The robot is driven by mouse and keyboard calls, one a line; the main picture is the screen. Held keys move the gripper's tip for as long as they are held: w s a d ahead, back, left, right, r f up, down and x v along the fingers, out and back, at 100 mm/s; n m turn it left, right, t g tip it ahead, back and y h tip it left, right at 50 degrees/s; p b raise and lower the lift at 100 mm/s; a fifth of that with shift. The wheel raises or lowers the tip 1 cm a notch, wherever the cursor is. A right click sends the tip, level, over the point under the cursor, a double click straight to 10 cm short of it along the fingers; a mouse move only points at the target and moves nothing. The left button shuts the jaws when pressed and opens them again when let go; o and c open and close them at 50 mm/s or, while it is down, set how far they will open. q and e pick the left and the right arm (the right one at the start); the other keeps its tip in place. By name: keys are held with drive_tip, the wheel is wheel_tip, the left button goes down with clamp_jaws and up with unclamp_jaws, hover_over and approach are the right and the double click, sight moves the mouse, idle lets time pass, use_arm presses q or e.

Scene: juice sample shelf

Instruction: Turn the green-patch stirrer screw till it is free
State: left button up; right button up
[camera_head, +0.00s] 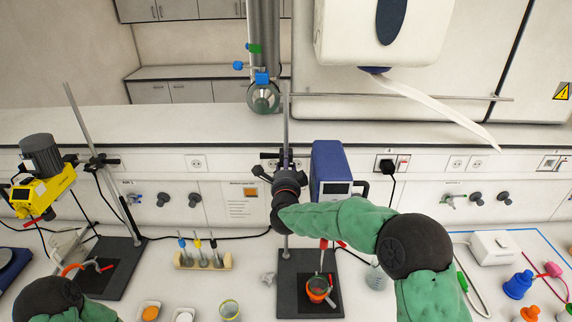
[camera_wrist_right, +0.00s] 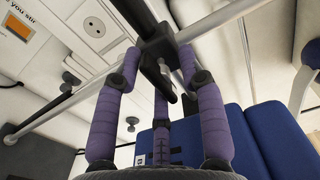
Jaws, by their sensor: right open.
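In the head view, a blue stirrer (camera_head: 333,165) is held at a rod stand (camera_head: 286,130). My right arm reaches up to the stand's clamp, and my right wrist hides most of it. In the right wrist view, my right gripper (camera_wrist_right: 158,75) is open, its purple fingers spread around a dark clamp screw (camera_wrist_right: 166,84) below the black clamp block (camera_wrist_right: 158,38). I cannot tell whether a finger touches the screw. The stirrer's blue body (camera_wrist_right: 262,135) is close on the right. I see no green patch on the screw. My left gripper is out of view.
A yellow stirrer (camera_head: 42,190) hangs on another stand at the left. An orange-rimmed vessel (camera_head: 318,288) stands below the blue stirrer. A rack (camera_head: 203,262) of small bottles, a glass flask (camera_head: 376,277) and a white paper strip (camera_head: 440,105) are nearby.

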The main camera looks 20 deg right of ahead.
clamp_jaws()
